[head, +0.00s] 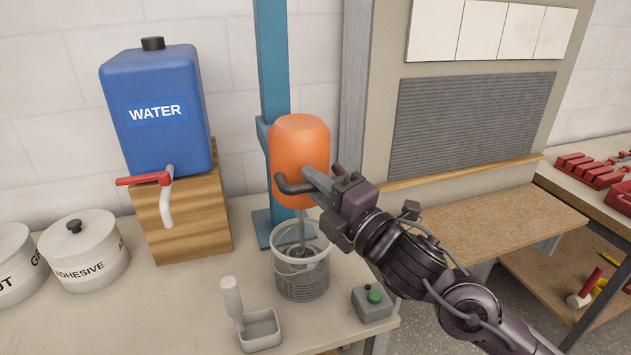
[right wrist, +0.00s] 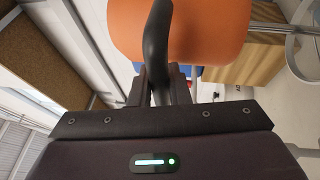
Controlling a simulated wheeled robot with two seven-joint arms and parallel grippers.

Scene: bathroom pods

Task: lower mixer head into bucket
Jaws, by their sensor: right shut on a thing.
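The orange mixer head (head: 300,150) is mounted on a blue upright stand (head: 272,70). Its grey shaft (head: 302,232) reaches down into the clear bucket (head: 302,270) on the bench below. My right gripper (head: 318,185) is shut on the dark handle (head: 290,187) at the lower front of the mixer head. In the right wrist view the black handle (right wrist: 157,45) runs between the fingers, with the orange housing (right wrist: 200,30) behind it. The lower end of the shaft shows only dimly through the bucket wall. My left gripper is not in view.
A blue water tank (head: 155,110) with a red-handled tap stands on a wooden block (head: 185,215) at left. White lidded tubs (head: 82,250) stand further left. A small scoop (head: 258,330) and a grey box with a green button (head: 373,302) sit near the bench's front edge.

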